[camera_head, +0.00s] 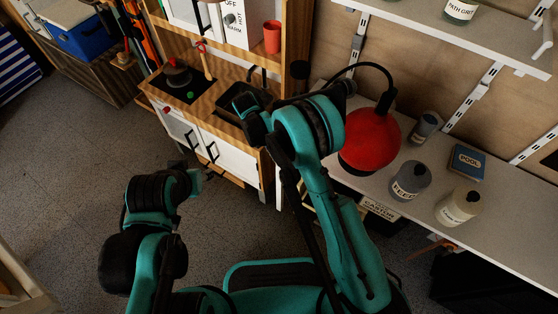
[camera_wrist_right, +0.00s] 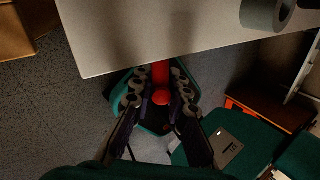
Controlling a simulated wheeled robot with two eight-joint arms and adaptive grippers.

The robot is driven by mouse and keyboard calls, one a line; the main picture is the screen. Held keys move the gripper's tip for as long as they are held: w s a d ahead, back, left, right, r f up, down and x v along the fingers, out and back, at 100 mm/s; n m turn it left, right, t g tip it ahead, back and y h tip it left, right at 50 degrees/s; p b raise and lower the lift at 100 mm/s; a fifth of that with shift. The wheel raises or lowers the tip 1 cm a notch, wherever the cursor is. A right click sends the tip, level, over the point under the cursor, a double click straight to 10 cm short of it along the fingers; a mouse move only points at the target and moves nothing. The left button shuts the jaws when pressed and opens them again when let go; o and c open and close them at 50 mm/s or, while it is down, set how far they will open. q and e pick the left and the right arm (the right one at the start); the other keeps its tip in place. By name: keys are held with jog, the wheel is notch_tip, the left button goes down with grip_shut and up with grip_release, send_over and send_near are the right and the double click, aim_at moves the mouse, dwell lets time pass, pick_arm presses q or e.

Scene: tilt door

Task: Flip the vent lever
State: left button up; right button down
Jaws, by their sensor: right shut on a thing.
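In the right wrist view, a red lever (camera_wrist_right: 160,72) with a round red knob (camera_wrist_right: 160,97) lies between the fingers of my right gripper (camera_wrist_right: 160,82). The gripper is shut on this lever, just beyond the edge of a pale grey surface. In the head view I cannot make out the lever or the right gripper's fingers; my right arm covers that area. My left gripper (camera_head: 193,172) is low at the left, away from the furniture, and its fingers are too dark and small to read.
A large red round object (camera_head: 370,140) with a black cable is beside my right arm. The pale shelf (camera_head: 505,225) holds a grey bottle (camera_head: 410,180), a cream bottle (camera_head: 457,206) and a blue box (camera_head: 467,161). A toy kitchen (camera_head: 232,146) stands behind; the floor (camera_head: 70,170) at left is clear.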

jog(key=c, duration=1.5)
grip_release()
jog(key=v, duration=1.2)
